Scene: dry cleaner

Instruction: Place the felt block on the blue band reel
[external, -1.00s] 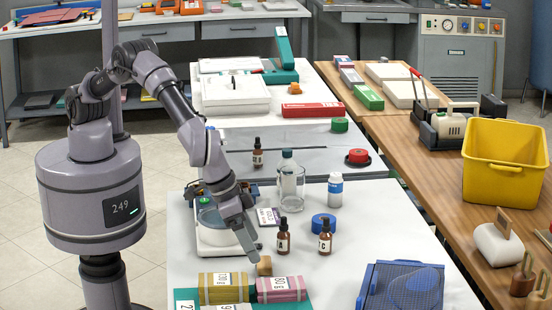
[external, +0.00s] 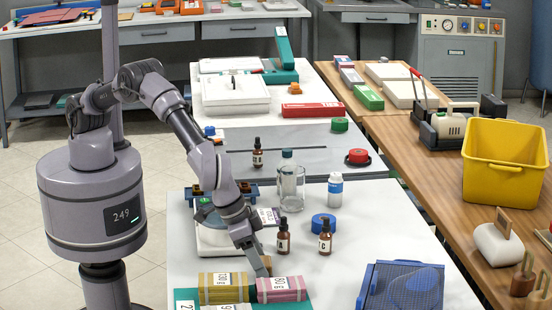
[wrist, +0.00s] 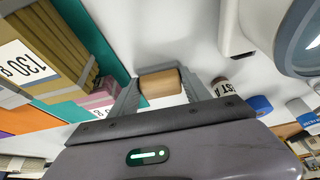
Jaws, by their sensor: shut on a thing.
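The felt block (wrist: 160,88) is a small tan-brown piece held between the two fingers of my gripper (wrist: 157,90) in the wrist view. In the external view the felt block (external: 267,263) is mostly hidden by my gripper (external: 262,265), which is low over the white table behind the pink bundle. I cannot tell whether the block still touches the table. The blue band reel (external: 323,224) is a short blue disc lying flat on the table, to the right of and farther back than my gripper.
Yellow and pink bundles (external: 281,289) lie in front on a green mat. A white bottle (external: 335,190) stands behind the reel; a blue mesh-lidded box (external: 402,289) lies at front right.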

